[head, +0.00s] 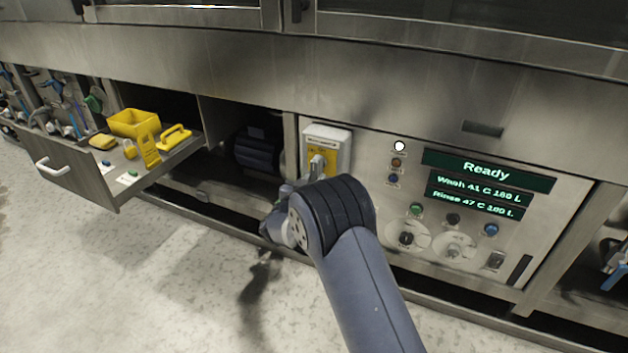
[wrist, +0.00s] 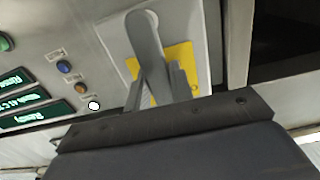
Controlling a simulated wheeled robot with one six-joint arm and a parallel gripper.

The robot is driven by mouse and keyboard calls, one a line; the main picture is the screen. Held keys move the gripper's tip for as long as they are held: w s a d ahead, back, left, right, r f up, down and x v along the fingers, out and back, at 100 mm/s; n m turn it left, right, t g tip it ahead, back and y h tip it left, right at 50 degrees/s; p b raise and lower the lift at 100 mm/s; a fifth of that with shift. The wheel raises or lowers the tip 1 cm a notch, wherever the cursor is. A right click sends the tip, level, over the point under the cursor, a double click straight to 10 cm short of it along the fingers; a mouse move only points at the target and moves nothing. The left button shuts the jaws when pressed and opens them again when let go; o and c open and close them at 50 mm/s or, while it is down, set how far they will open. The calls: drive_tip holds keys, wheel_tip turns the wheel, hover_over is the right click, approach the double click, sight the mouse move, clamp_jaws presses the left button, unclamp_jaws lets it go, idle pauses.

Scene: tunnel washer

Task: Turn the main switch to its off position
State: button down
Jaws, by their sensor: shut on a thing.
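The main switch is a pale grey box (head: 327,136) with a yellow plate on the panel, left of the display. Its grey handle (wrist: 146,38) shows in the wrist view in front of the yellow plate (wrist: 186,60). My gripper (wrist: 157,82) is shut on the handle, with one finger on each side of it. In the head view my arm's wrist hides most of the gripper and the lower part of the switch. The switch's position marks cannot be read.
The panel right of the switch has a green display (head: 488,170) reading Ready, a lit white lamp (head: 399,146), buttons and knobs. An open drawer (head: 75,180) at left holds yellow items. Pale floor lies below.

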drive_tip(key=shift+r+n+p, duration=0.15)
drive_tip(key=shift+n+p, duration=0.15)
drive_tip(key=shift+p, duration=0.15)
drive_tip(key=n+p, duration=0.1)
drive_tip(key=p, duration=0.1)
drive_tip(key=n+p, duration=0.1)
drive_tip(key=shift+s+d+r+p, duration=0.15)
drive_tip(key=shift+d+r+p, duration=0.05)
drive_tip(key=shift+d+p, duration=0.2)
drive_tip(key=n+p, duration=0.1)
drive_tip(key=n, duration=0.1)
drive_tip(key=n+p, duration=0.2)
drive_tip(key=d+n+p, duration=0.1)
drive_tip(key=p, duration=0.1)
drive_tip(key=shift+s+r+n, duration=0.25)
drive_tip(key=shift+n, duration=0.15)
drive_tip(key=n+p, duration=0.2)
drive_tip(key=n, duration=0.1)
drive_tip(key=r+n+p, duration=0.1)
drive_tip(key=shift+s+d+n, duration=0.1)
drive_tip(key=shift+d+n, duration=0.2)
drive_tip(key=shift+d, duration=0.05)
drive_tip(key=n+p, duration=0.1)
drive_tip(key=n, duration=0.1)
drive_tip(key=n+p, duration=0.1)
drive_tip(key=n, duration=0.1)
drive_tip(key=shift+d+r+n, duration=0.1)
drive_tip(key=shift+r+n, duration=0.3)
